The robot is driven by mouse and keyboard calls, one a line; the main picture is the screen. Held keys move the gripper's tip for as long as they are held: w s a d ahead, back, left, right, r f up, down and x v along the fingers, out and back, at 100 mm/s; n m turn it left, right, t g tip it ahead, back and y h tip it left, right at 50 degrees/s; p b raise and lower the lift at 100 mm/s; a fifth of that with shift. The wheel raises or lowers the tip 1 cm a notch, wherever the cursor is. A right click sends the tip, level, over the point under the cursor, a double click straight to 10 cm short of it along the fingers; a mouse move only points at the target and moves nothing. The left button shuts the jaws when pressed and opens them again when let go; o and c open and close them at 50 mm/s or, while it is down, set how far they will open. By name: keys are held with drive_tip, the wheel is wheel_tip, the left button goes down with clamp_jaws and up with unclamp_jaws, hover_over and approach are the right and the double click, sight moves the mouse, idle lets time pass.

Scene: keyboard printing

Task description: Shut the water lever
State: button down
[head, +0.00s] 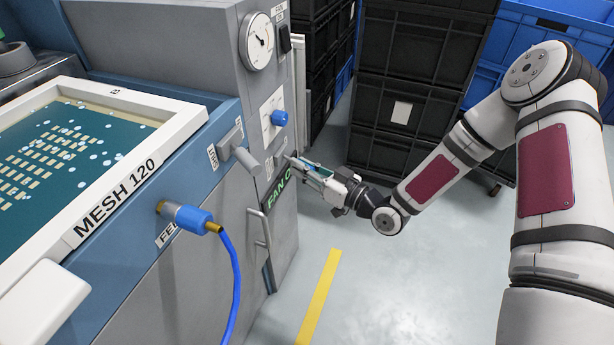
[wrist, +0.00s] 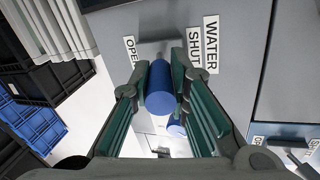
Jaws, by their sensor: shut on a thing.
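The water lever's blue cylindrical grip (wrist: 160,92) is in the middle of the wrist view, pointing toward the camera. A WATER label (wrist: 211,45) and a SHUT label (wrist: 194,48) are on the grey panel to its right. An OPEN label (wrist: 130,49) is to its left. My gripper (wrist: 160,78) has its green-lined fingers on both sides of the grip and is shut on it. In the head view my gripper (head: 302,165) is against the machine's side panel, and I cannot make out the lever there. The lever's exact angle is hard to tell.
A blue knob (head: 279,118) and a gauge (head: 257,41) are above my gripper on the machine. A grey handle (head: 241,157), a blue hose fitting (head: 190,217) and a FAN door handle (head: 262,232) are nearby. Black crates (head: 405,105) stand behind; the floor (head: 400,290) below is clear.

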drive_tip(key=shift+s+a+m+t+h, duration=0.3)
drive_tip(key=shift+s+m+t+h, duration=0.05)
drive_tip(key=shift+m+t+h, duration=0.35)
drive_tip(key=shift+s+a+m+t+h, duration=0.3)
drive_tip(key=shift+m+t+h, duration=0.3)
drive_tip(key=shift+t+h, duration=0.15)
drive_tip(key=c, duration=1.5)
unclamp_jaws()
drive_tip(key=v, duration=1.2)
